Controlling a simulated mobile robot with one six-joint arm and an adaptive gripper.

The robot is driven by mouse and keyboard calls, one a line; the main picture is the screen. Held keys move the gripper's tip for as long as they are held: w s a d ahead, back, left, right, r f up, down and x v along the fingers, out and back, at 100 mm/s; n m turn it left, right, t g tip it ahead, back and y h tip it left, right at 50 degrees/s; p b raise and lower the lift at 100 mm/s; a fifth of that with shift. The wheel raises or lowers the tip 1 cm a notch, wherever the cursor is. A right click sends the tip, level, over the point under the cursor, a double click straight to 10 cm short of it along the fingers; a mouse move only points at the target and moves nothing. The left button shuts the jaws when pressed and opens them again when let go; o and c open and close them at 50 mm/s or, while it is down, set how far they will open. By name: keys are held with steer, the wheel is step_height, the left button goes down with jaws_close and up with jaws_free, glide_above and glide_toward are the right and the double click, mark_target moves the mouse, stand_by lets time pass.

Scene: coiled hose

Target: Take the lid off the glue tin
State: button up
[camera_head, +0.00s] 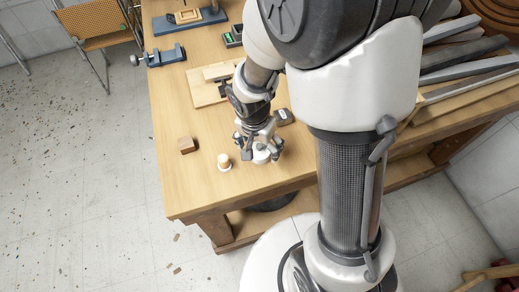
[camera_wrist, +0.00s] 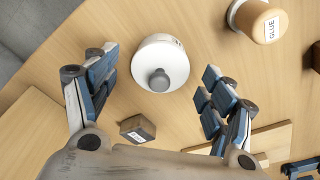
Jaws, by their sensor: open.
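A round white tin (camera_wrist: 178,82) with a grey knob (camera_wrist: 159,80) on its flat top lies between my fingers in the wrist view. Its side marking is too small to read. In the head view the white tin (camera_head: 260,155) is partly hidden by my gripper (camera_head: 261,146). A tan cylinder (camera_wrist: 258,22) with a GLUE label and a white rim at one end is at the wrist view's upper right. In the head view this cylinder (camera_head: 224,160) stands left of my gripper. My gripper (camera_wrist: 165,95) is open, its fingers apart on either side of the white tin, holding nothing.
A dark block (camera_wrist: 137,129) lies close behind the white tin. A brown block (camera_head: 187,145) is further left. Wooden boards (camera_head: 203,97) and a blue vise (camera_head: 166,57) lie farther back. Bare tabletop runs along the table's left and front edges.

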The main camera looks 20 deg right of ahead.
steer(key=shift+r, duration=0.1)
steer(key=c, duration=1)
